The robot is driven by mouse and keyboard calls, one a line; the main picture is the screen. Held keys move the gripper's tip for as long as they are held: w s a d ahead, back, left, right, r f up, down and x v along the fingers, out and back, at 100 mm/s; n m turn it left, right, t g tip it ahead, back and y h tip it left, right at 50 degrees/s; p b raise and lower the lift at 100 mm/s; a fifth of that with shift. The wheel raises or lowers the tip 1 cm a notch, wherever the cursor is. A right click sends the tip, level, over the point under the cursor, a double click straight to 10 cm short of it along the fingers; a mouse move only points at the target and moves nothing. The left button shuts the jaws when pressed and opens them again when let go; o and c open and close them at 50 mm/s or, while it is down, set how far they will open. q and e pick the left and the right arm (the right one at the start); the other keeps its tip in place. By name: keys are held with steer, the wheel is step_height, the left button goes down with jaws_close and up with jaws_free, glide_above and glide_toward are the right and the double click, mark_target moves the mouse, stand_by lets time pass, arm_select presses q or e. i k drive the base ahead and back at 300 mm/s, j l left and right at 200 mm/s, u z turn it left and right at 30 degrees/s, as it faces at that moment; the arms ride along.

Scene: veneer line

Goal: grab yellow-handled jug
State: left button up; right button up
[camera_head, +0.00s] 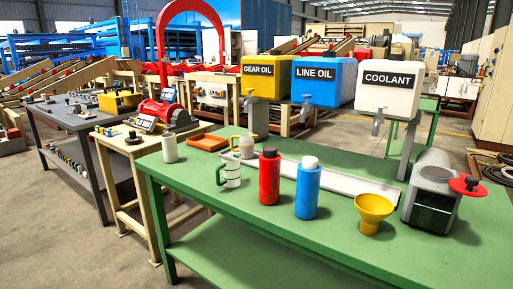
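A small pale jug (246,148) with a yellowish handle on its left side stands upright on the green table (290,239), toward the back. A second clear jug (231,176) with a green handle stands in front of it, slightly left, and may cover a little of its lower part. Neither of my grippers is in view.
A red bottle (269,178), a blue bottle (307,188) and a yellow funnel (373,211) stand to the right. A white tray (340,181) lies behind the bottles. Tanks labelled gear oil (262,80), line oil (324,84) and coolant (389,91) hang above the back edge.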

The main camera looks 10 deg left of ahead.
mark_target(246, 139)
steer(key=j+z, duration=0.15)
steer(key=z, duration=0.25)
steer(key=j+z, duration=0.2)
steer(key=z, duration=0.2)
steer(key=j+z, duration=0.2)
steer(key=j, duration=0.25)
steer(key=k+j+z, duration=0.2)
steer(key=j, duration=0.25)
steer(key=i, duration=0.05)
